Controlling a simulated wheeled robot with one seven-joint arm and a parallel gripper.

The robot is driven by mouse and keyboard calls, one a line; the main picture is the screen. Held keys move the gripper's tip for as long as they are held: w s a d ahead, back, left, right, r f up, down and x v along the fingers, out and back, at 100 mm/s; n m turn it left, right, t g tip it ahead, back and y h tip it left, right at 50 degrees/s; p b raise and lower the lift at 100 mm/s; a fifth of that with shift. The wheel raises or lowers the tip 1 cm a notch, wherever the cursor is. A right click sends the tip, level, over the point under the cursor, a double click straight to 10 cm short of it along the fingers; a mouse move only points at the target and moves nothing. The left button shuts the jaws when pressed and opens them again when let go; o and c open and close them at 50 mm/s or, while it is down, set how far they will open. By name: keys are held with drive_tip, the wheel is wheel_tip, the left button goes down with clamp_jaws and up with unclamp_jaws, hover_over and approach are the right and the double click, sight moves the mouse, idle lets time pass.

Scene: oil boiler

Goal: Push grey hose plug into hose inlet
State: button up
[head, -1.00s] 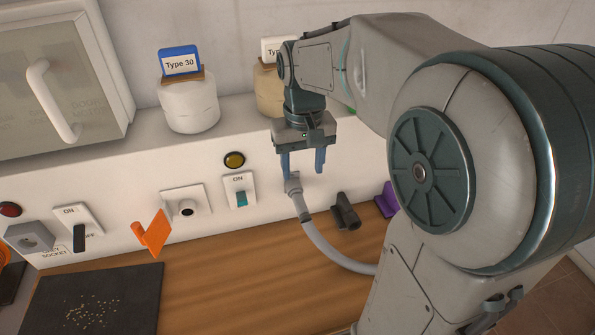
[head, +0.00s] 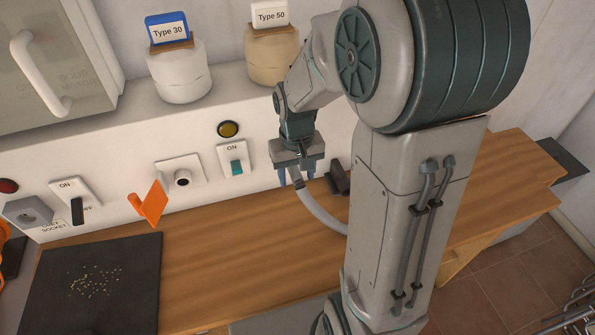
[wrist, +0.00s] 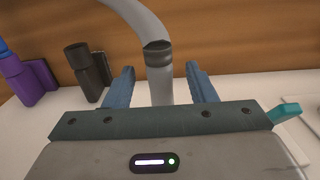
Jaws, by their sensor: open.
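The grey hose (head: 322,213) curves up from behind my arm to my gripper (head: 297,177). In the wrist view, the hose's grey plug end (wrist: 160,88) lies between the two blue fingers of my gripper (wrist: 160,70). The fingers are open, with a gap showing on each side of the plug. The plug's near end is hidden by the gripper body. A white wall plate with a dark round hole, which looks like the hose inlet (head: 182,180), is on the white panel left of my gripper. Nothing is in the hole.
A teal switch (head: 236,167) sits between the inlet and my gripper. An orange lever (head: 153,203) sticks out left of the inlet. A dark fitting (head: 338,179) is close right of my gripper, and a purple one (wrist: 25,80) is farther off. The wooden counter (head: 215,255) is mostly clear.

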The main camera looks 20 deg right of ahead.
drive_tip(key=c, duration=1.1)
drive_tip(key=shift+s, duration=2.7)
drive_tip(key=s+a+b, duration=0.1)
drive_tip(key=a, duration=0.7)
drive_tip(key=s+a+b, duration=0.1)
drive_tip(key=a+b, duration=0.1)
drive_tip(key=a, duration=0.7)
drive_tip(key=s+a+b, duration=0.1)
drive_tip(key=a, duration=0.8)
